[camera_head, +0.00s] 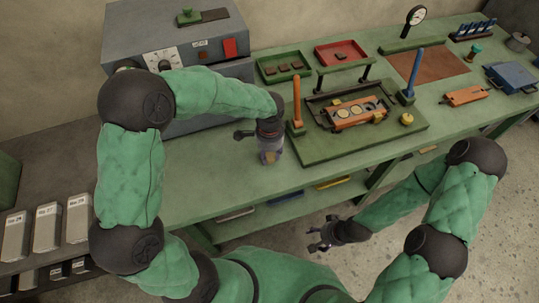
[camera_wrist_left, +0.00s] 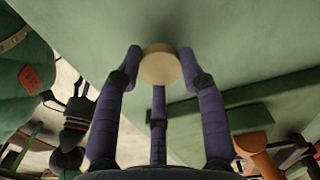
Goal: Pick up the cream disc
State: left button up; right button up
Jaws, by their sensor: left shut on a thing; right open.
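The cream disc (camera_wrist_left: 160,66) shows in the left wrist view, gripped between the purple fingertips of my left gripper (camera_wrist_left: 160,78). In the head view my left gripper (camera_head: 270,157) points down over the green bench top, near its front edge and left of the green fixture board. The disc is mostly hidden there by the fingers, and its height above the bench is hard to judge. My right gripper (camera_head: 325,236) is open and empty, in front of the bench and apart from it.
The fixture board (camera_head: 310,155) carries an orange holder (camera_head: 358,113) with pale round pieces, an orange post (camera_head: 297,102) and a blue post (camera_head: 413,72). A green tray (camera_head: 266,76) and a red tray (camera_head: 340,53) lie behind. A grey machine (camera_head: 128,40) stands back left.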

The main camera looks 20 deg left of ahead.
pick_arm(q)
jog(key=s+d+r+p, duration=0.5)
jog(key=s+d+r, duration=0.4)
jog(key=s+r, duration=0.1)
jog(key=shift+s+r, duration=0.35)
jog(key=shift+r, duration=0.15)
